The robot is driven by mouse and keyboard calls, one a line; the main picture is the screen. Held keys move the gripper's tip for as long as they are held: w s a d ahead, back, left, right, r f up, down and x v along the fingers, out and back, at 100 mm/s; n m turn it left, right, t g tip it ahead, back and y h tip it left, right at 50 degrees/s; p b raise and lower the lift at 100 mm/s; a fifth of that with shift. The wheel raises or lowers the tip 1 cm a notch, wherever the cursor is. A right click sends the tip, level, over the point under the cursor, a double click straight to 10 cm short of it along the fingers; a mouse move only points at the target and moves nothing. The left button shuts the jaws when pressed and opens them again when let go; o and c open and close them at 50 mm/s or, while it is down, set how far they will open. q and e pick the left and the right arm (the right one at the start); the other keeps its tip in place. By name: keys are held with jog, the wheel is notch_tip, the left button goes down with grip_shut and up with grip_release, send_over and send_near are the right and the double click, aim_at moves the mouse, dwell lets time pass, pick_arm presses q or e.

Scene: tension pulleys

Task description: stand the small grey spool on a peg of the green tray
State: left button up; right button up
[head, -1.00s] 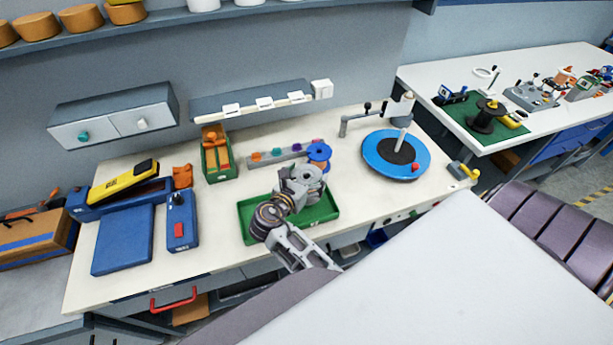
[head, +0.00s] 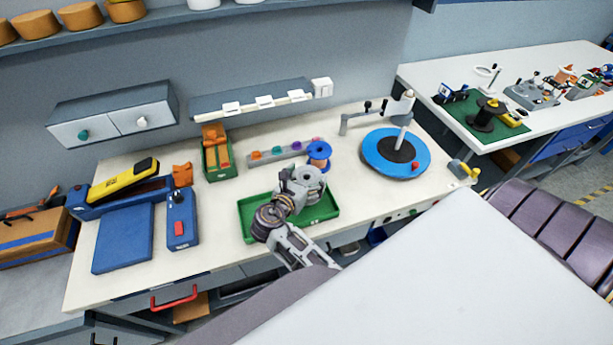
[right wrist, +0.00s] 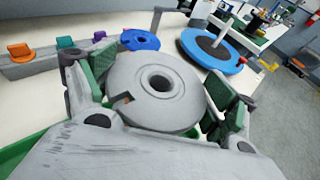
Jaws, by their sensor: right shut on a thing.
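The small grey spool (head: 311,180) is held over the right half of the green tray (head: 250,206) on the workbench. My right gripper (head: 305,187) is shut on it. In the right wrist view the spool (right wrist: 158,88) sits between the green finger pads, its round face and centre hole turned toward the camera. The spool and gripper hide much of the tray, and no peg can be made out. I cannot tell whether the spool touches the tray. My left gripper is not in view.
A blue and orange spool (head: 319,152) stands just behind the tray. A grey rail with coloured knobs (head: 277,153) and a green box (head: 218,158) are behind it. A blue turntable (head: 372,151) is at the right.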

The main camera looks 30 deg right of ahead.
jog(key=shift+f, duration=2.25)
dwell(1.1)
jog(key=shift+f+b, duration=0.5)
jog(key=shift+f, duration=1)
dwell(1.2)
jog(key=o, duration=1.4)
jog(key=shift+r, duration=5)
